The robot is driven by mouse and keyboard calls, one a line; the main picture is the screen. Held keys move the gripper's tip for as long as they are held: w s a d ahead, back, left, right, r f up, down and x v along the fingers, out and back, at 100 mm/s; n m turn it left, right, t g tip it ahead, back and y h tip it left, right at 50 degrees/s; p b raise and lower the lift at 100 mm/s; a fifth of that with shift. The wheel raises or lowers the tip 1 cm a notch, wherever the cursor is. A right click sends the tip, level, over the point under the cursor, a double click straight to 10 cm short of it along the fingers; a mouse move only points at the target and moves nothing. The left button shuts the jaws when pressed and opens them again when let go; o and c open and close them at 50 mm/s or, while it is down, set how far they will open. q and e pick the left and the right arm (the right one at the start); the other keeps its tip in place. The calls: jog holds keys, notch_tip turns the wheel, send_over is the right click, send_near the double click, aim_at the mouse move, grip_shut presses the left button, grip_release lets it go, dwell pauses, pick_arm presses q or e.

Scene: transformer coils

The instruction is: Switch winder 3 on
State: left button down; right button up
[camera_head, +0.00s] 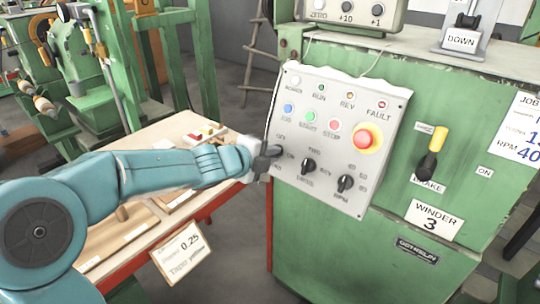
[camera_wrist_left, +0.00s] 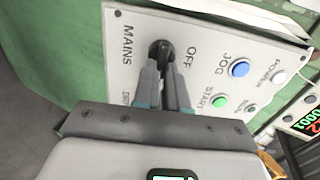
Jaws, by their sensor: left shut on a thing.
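Winder 3's control panel (camera_head: 338,158) is a light grey plate on the green cabinet. The mains switch is a dark rotary knob (camera_wrist_left: 161,48) between the MAINS and OFF labels in the left wrist view. My left gripper (camera_head: 265,160) is shut on the mains knob at the panel's left edge, and its fingers (camera_wrist_left: 169,84) hide part of it. Whether the knob points to OFF or ON cannot be told. The POWER lamp (camera_head: 296,80) looks pale white. My right gripper is not in view.
The panel also has a red emergency button (camera_head: 366,138), two black selector knobs (camera_head: 309,165) (camera_head: 345,183) and several coloured buttons. A wooden bench (camera_head: 150,135) lies behind my left arm.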

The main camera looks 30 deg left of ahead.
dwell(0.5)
pick_arm(q)
jog(key=c, duration=1.2)
grip_release()
jog(key=shift+p+v, duration=3.3)
jog(key=shift+v, duration=4.85)
